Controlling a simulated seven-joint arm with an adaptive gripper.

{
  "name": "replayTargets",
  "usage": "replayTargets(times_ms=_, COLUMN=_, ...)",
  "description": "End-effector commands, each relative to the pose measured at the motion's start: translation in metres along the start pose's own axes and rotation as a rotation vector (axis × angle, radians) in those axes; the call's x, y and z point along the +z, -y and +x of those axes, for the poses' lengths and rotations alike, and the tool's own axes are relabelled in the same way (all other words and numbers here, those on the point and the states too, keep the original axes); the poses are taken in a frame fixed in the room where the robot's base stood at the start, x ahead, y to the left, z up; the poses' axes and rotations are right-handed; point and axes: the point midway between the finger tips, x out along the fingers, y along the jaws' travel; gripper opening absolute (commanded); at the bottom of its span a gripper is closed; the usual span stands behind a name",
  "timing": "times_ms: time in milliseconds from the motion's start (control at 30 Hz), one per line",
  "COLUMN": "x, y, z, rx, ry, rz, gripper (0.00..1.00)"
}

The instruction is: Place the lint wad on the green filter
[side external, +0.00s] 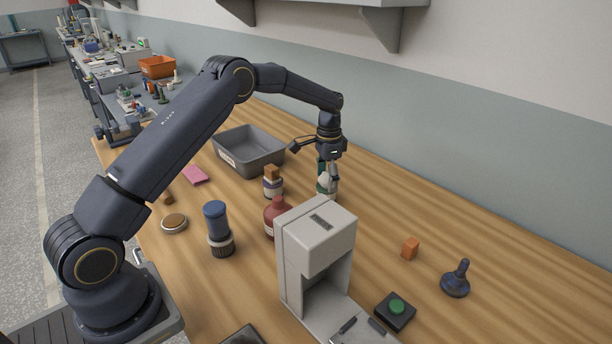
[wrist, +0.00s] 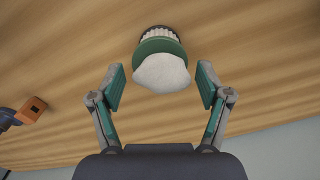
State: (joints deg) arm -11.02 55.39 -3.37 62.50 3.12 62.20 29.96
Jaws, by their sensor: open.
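The lint wad (wrist: 161,74) is a whitish, rounded lump. In the wrist view it sits against the top of the green filter (wrist: 153,47), a round green piece with a pale ribbed side and a dark base. My gripper (wrist: 160,80) is open, with one finger on each side of the wad and visible gaps to both. In the side view my gripper (side external: 328,172) points down over the wad (side external: 326,184), and its fingers partly hide the wad and filter. The wad appears to rest on the filter, not held by the fingers.
A red bottle (side external: 277,220) and a grey machine (side external: 318,235) stand nearer the camera.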

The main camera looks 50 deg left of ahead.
Motion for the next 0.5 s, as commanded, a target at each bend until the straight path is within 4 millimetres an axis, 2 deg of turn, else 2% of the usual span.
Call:
replayTargets(times_ms=167, x=-0.001, y=0.001, z=-0.015, rx=-0.002, ry=-0.003, rz=0.000, gripper=0.77)
replayTargets(times_ms=500, x=-0.001, y=0.001, z=-0.090, rx=-0.003, ry=-0.005, rz=0.000, gripper=0.77)
